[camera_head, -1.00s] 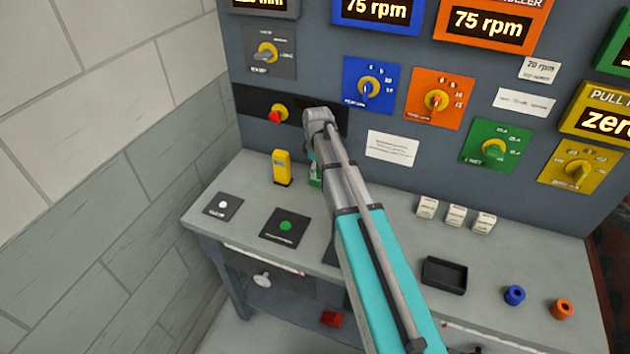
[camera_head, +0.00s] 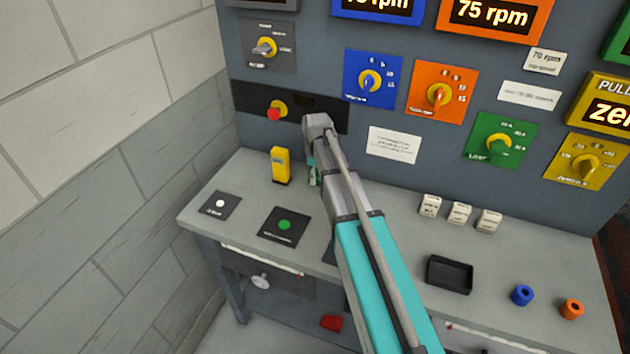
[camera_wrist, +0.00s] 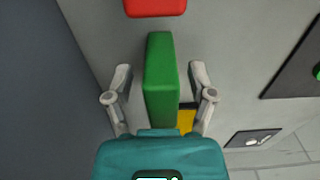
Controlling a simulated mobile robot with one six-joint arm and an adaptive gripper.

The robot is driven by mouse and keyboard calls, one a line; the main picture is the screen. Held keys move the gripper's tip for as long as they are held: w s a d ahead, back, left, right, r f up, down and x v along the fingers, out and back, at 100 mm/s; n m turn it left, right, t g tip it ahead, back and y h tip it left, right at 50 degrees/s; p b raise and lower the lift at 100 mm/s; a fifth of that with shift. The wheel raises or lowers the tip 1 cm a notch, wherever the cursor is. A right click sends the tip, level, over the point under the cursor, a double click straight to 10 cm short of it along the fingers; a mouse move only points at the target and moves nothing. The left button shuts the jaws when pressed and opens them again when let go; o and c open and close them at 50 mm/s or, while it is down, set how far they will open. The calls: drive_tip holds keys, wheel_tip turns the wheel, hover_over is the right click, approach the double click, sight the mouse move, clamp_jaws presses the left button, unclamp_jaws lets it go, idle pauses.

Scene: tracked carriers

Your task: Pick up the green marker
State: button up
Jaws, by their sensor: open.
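The green marker (camera_wrist: 160,80) is an upright-looking green block in the middle of the wrist view. My gripper (camera_wrist: 160,67) is open, with one finger on each side of it and a visible gap on both sides. The marker's near end is hidden by my teal gripper body. In the head view a small part of the green marker (camera_head: 314,178) shows on the bench, mostly hidden behind my arm; the fingers cannot be made out there.
A yellow marker (camera_head: 280,166) stands just left of the green one; its edge shows in the wrist view (camera_wrist: 186,121). A red block (camera_wrist: 155,6) lies beyond. The bench also holds white blocks, a black tray (camera_head: 450,274) and two rings. The control panel rises behind.

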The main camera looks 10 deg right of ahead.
drive_tip(key=shift+f+b, duration=0.45)
drive_tip(key=shift+f, duration=0.3)
clamp_jaws()
